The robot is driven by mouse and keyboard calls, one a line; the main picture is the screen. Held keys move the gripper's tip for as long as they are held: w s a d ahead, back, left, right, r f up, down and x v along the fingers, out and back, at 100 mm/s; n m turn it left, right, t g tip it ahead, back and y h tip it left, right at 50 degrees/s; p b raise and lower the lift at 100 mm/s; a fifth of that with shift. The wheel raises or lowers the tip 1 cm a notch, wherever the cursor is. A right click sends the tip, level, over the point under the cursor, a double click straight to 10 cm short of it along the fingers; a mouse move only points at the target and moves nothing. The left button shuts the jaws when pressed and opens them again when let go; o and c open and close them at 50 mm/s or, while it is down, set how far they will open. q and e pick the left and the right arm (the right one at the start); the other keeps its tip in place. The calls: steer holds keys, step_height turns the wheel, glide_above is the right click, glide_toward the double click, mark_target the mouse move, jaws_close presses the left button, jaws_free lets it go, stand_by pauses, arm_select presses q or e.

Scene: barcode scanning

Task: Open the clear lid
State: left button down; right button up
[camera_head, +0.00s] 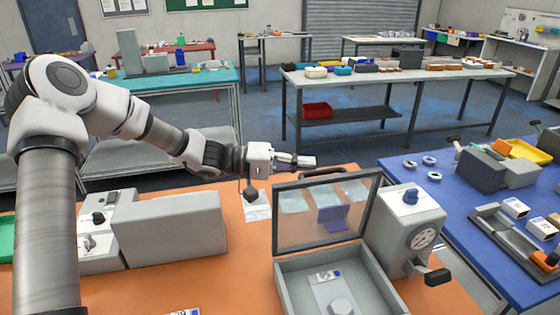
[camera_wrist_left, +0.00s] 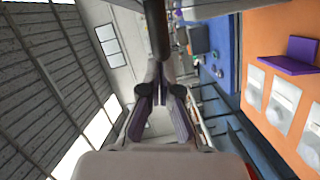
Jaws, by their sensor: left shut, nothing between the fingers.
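The clear lid (camera_head: 305,222) is a see-through pane in a dark frame. It stands raised, roughly upright, at the back of an open grey box (camera_head: 290,294). A grey plate with a pale knob-like part and a label (camera_head: 331,291) lies inside the box. My left gripper (camera_head: 312,161) is shut and empty, just above and behind the lid's top edge, and I cannot tell if it touches the frame. In the left wrist view its fingers (camera_wrist_left: 160,72) meet, with a dark bar beyond them. My right gripper is not in view.
A grey device with a dial (camera_head: 419,238) stands right of the box. A long grey block (camera_head: 170,229) is at left on the orange table (camera_head: 245,270). A purple stand (camera_wrist_left: 291,56) and white sheets (camera_wrist_left: 284,100) lie behind the lid. A blue table (camera_head: 455,215) is at right.

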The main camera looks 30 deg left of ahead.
arm_select(q)
steer(key=v, duration=1.1)
steer(key=shift+f, duration=0.1)
